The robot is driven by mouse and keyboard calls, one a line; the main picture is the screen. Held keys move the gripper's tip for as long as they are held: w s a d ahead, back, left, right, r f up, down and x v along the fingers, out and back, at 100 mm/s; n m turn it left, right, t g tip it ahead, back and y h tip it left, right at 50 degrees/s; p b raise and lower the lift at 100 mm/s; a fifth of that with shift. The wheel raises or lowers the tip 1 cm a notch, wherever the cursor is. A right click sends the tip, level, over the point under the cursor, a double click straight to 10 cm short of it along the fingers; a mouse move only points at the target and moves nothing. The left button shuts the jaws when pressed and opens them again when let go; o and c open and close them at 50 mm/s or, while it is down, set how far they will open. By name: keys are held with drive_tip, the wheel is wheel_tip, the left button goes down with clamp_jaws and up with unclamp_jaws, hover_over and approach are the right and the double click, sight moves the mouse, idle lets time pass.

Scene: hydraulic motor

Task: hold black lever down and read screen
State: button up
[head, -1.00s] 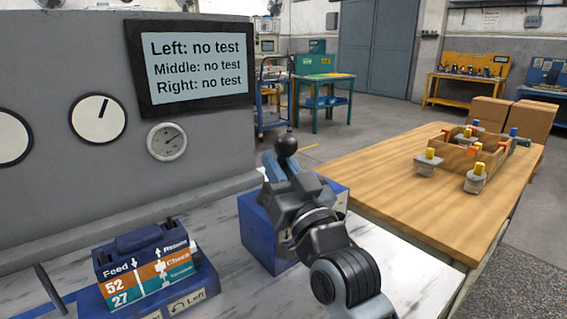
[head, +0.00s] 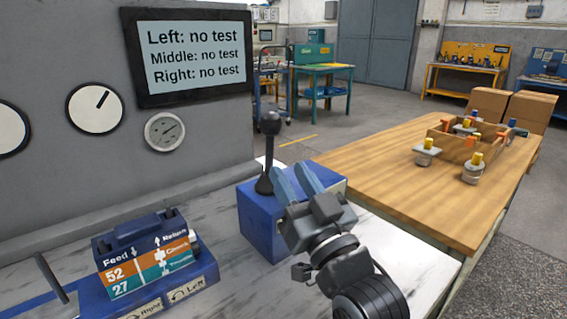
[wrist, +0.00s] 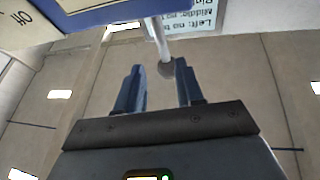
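The black lever (head: 268,150) stands upright, ball on top, on a blue box (head: 262,222). My gripper (head: 290,172) is just right of the lever and below its ball, its blue fingers spread and empty. In the wrist view the lever's ball (wrist: 167,68) shows between or just beyond the open fingertips (wrist: 158,72); contact cannot be told. The screen (head: 195,55) reads "Left: no test, Middle: no test, Right: no test". It shows partly, upside down, in the wrist view (wrist: 195,20).
Dials and a round gauge (head: 165,132) are on the grey panel. A blue block with a Feed/Return label (head: 148,260) and a thin grey lever (head: 52,278) are at front left. A wooden table (head: 400,185) with parts and a tray (head: 440,138) stands at right.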

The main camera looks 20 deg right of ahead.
sight(272, 147)
drive_tip(key=shift+v, duration=1)
drive_tip(key=shift+o, duration=0.2)
drive_tip(key=shift+r, duration=0.1)
drive_tip(key=r+g+p, duration=0.1)
drive_tip(key=p, duration=0.5)
drive_tip(key=w+r+g+p, duration=0.1)
drive_tip(key=g+p, duration=0.1)
drive_tip(key=p, duration=0.4)
drive_tip(key=r+g+p, duration=0.1)
drive_tip(key=r+p, duration=0.1)
drive_tip(key=p, duration=0.3)
drive_tip(key=shift+w+a+r+n+p, duration=0.1)
drive_tip(key=shift+w+a+n+p, duration=0.2)
drive_tip(key=shift+n+p, duration=0.1)
drive_tip(key=shift+g, duration=0.3)
drive_tip(key=w, duration=0.2)
drive_tip(key=w+p, duration=0.1)
drive_tip(key=w, duration=0.2)
drive_tip(key=w+a, duration=0.1)
drive_tip(key=w, duration=0.1)
drive_tip(key=shift+w+f, duration=0.2)
drive_tip(key=shift+w, duration=0.15)
